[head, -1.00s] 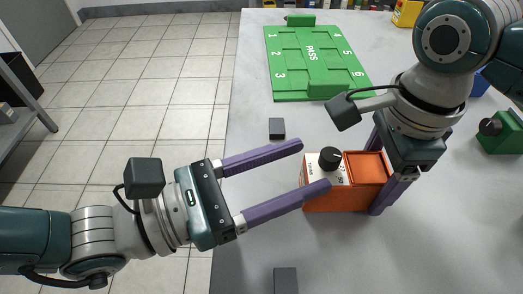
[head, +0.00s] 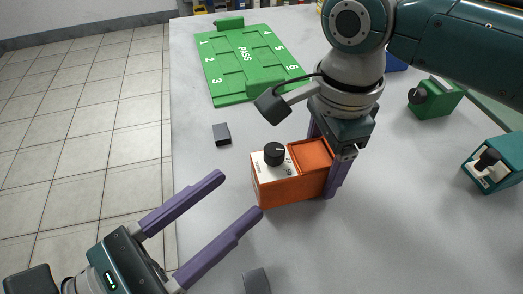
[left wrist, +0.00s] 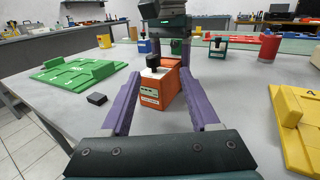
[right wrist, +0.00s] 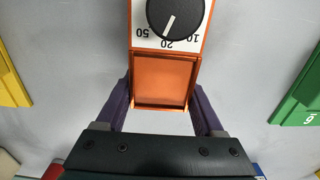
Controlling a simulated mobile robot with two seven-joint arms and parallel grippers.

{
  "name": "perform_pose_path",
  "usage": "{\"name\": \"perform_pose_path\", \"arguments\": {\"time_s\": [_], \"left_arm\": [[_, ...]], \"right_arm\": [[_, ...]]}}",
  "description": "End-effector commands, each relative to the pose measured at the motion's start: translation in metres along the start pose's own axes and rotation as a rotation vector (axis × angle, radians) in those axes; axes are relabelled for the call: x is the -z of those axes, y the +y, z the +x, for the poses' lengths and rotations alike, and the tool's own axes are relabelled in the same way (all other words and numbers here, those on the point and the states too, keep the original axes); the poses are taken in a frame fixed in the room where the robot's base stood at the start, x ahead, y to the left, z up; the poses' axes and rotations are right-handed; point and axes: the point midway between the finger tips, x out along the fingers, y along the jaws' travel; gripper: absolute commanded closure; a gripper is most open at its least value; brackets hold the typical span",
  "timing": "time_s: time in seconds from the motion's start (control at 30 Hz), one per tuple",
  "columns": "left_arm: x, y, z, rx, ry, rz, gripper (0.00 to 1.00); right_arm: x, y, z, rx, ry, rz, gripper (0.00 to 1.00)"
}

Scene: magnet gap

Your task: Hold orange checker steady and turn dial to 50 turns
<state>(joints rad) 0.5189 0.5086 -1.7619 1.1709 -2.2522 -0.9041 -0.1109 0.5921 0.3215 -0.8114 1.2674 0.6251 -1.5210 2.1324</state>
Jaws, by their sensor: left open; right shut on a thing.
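The orange checker (head: 290,190) stands on the grey table, with a white dial plate and a black dial (head: 274,153) on top. In the right wrist view the black dial (right wrist: 175,12) has its white line pointing close to the 20 mark, slightly toward the 50 side. My right gripper (head: 325,165) is shut on the checker's open-topped orange end, one finger on each side. My left gripper (head: 243,194) is open and empty, left of and nearer than the checker. In the left wrist view the checker (left wrist: 160,90) shows beyond and between its fingers, apart from them.
A green PASS board (head: 250,65) lies behind to the left. Small dark blocks lie at the left (head: 222,134) and front (head: 256,282). A green device (head: 435,100) and a teal device (head: 495,160) stand at right. Table between is clear.

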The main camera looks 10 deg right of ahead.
Motion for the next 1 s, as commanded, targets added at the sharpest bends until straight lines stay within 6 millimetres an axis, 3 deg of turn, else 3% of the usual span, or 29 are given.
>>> {"name": "perform_pose_path", "arguments": {"time_s": [0.2, 0.47, 1.0], "left_arm": [[-0.001, -0.017, -0.015, -0.164, 0.002, -0.005, 0.38], [-0.003, -0.015, -0.018, -0.243, 0.019, 0.024, 0.38], [-0.001, 0.009, 0.079, -0.242, 0.019, 0.027, 0.38]], "right_arm": [[0.0, 0.0, 0.0, 0.001, -0.001, 0.0, 1.0], [0.0, 0.0, 0.0, 0.001, -0.001, 0.0, 1.0], [0.0, 0.0, 0.0, 0.001, -0.001, 0.0, 1.0]]}}
